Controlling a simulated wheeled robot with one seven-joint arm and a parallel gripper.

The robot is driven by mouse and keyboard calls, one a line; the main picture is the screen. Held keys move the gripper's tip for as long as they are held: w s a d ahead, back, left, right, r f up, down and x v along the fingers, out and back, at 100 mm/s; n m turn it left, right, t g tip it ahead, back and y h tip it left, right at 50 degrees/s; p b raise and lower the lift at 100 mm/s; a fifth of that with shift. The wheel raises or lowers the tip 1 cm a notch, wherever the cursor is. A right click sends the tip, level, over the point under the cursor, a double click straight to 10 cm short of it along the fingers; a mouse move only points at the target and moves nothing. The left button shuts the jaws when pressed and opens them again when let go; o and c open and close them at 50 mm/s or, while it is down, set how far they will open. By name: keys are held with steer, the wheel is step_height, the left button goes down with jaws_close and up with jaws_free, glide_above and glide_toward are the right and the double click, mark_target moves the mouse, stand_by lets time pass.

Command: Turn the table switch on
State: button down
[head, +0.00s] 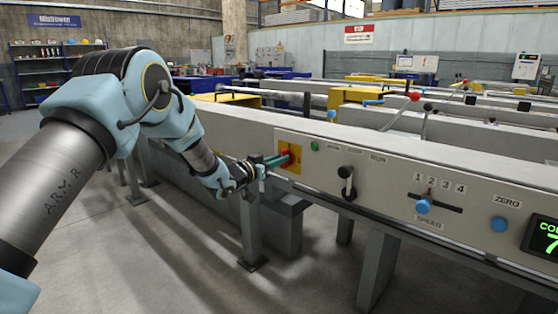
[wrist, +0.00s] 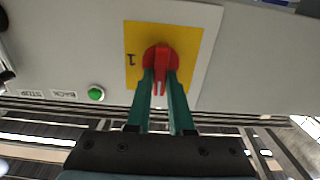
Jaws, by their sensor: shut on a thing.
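The table switch is a red rotary knob (head: 289,157) on a yellow plate (head: 283,168), at the left end of the pale front panel in the head view. In the wrist view the red knob (wrist: 160,53) sits on the yellow plate (wrist: 194,47), with a "1" mark on the plate's left side. My gripper (head: 278,159) reaches the knob from the left in the head view. In the wrist view its two teal fingers (wrist: 161,76) lie on both sides of the knob's grip, shut on it. The fingers hide part of the knob and lower plate.
A green button (head: 315,146) is beside the plate. Further right are a black lever (head: 347,181), a blue-knobbed speed slider (head: 424,206), a blue zero button (head: 499,224) and a green-digit display (head: 545,239). Table legs stand below; the floor at left is clear.

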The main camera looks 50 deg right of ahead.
steer(key=shift+f+m+b, duration=0.1)
steer(key=shift+m+b, duration=0.25)
steer(key=shift+m, duration=0.05)
steer(key=m+b, duration=1)
steer(key=m, duration=0.1)
steer(key=s+f+m+b, duration=0.1)
steer(key=m+b, duration=0.5)
stand_by(0.3)
steer(key=shift+r, duration=0.1)
stand_by(0.3)
steer(key=c, duration=0.8)
jaws_free()
steer(key=shift+a+r, duration=0.1)
steer(key=a+p, duration=0.1)
steer(key=a, duration=0.9)
steer(key=shift+w+a+p, duration=0.3)
steer(key=shift+w+a, duration=0.05)
